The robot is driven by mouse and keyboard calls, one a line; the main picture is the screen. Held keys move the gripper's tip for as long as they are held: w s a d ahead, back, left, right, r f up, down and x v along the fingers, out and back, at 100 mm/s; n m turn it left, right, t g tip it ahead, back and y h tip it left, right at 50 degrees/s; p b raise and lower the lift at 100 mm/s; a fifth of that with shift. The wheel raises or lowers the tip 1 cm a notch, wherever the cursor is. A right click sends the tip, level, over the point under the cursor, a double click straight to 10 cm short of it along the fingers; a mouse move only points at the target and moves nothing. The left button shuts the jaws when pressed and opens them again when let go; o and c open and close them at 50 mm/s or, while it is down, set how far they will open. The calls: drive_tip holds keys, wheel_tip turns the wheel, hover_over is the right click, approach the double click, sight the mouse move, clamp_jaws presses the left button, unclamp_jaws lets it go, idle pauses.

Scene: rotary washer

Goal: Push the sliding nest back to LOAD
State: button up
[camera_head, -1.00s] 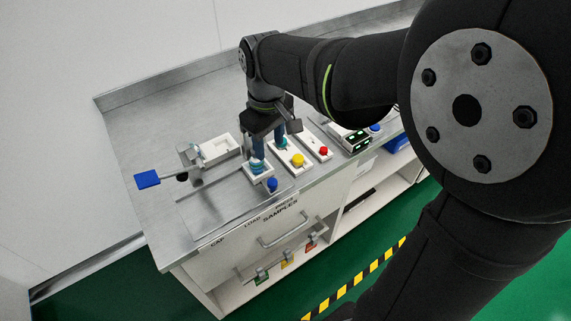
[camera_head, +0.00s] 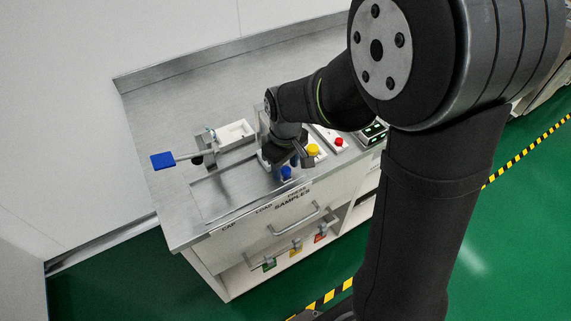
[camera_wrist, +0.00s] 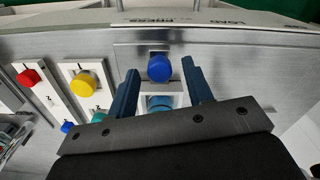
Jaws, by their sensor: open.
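The sliding nest is a white block with a blue knob (camera_head: 286,172), at the PRESS end of its track in the head view. My gripper (camera_head: 284,159) hides most of the block there. In the wrist view the white nest (camera_wrist: 178,88) shows between my gripper's two dark blue fingers (camera_wrist: 159,69), with a teal round item (camera_wrist: 160,103) in it. The blue knob (camera_wrist: 159,67) shows between the fingertips. My gripper is open, one finger on each side. I cannot tell whether either finger touches the nest.
A lever with a blue handle (camera_head: 163,160) and a white tray (camera_head: 236,134) stand to the left. Yellow (camera_head: 312,150) and red (camera_head: 338,142) buttons lie to the right. The metal track plate (camera_head: 222,196) is clear towards LOAD and CAP.

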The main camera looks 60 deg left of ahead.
clamp_jaws()
drive_tip(key=s, duration=0.9)
unclamp_jaws()
wheel_tip(320, 180, up, 18)
drive_tip(key=shift+f, duration=0.25)
drive_tip(key=shift+f, duration=0.15)
idle(0.6)
